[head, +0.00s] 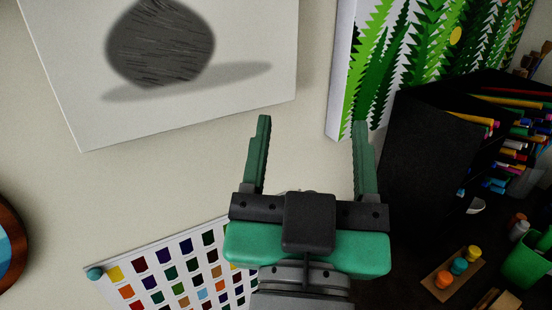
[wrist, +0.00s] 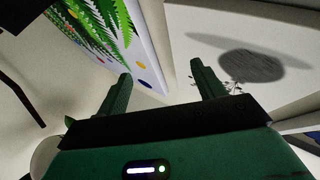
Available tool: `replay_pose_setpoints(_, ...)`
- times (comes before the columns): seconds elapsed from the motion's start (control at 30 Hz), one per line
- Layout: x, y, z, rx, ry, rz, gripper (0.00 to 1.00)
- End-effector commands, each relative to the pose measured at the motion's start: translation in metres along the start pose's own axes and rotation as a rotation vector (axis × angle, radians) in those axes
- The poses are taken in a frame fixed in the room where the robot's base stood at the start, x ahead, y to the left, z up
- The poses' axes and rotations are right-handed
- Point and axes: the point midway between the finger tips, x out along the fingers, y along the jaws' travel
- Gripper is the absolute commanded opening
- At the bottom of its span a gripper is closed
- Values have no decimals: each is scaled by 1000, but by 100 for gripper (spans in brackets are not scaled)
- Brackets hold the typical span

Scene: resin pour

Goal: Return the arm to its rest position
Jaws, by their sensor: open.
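My gripper (head: 311,145) is raised in the middle of the head view, its two green fingers spread wide and pointing up. Nothing is between the fingers. In the wrist view my gripper (wrist: 163,85) also shows open and empty, with the pale wall and two pictures beyond it. The fingers appear apart from everything around them.
A canvas with a dark stone (head: 160,42) hangs upper left, and a leaf painting (head: 405,60) upper right. A colour chart (head: 180,275) is lower left. A black shelf with pens (head: 440,150), paint pots (head: 459,266) and a green cup (head: 527,262) stand right.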

Motion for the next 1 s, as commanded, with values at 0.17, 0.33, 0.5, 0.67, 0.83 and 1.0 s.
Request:
replay_pose_setpoints(0.17, -39, -26, -36, 50, 149, -106, 68)
replay_pose_setpoints(0.33, -40, -28, -38, 53, 156, -111, 68)
replay_pose_setpoints(0.5, -35, -28, -49, 56, 155, -110, 68)
replay_pose_setpoints(0.67, -13, -29, -92, 72, 153, -115, 68)
replay_pose_setpoints(0.83, -10, -30, -100, 83, 152, -118, 68)
replay_pose_setpoints(1.0, -11, -29, -98, 82, 151, -117, 68)
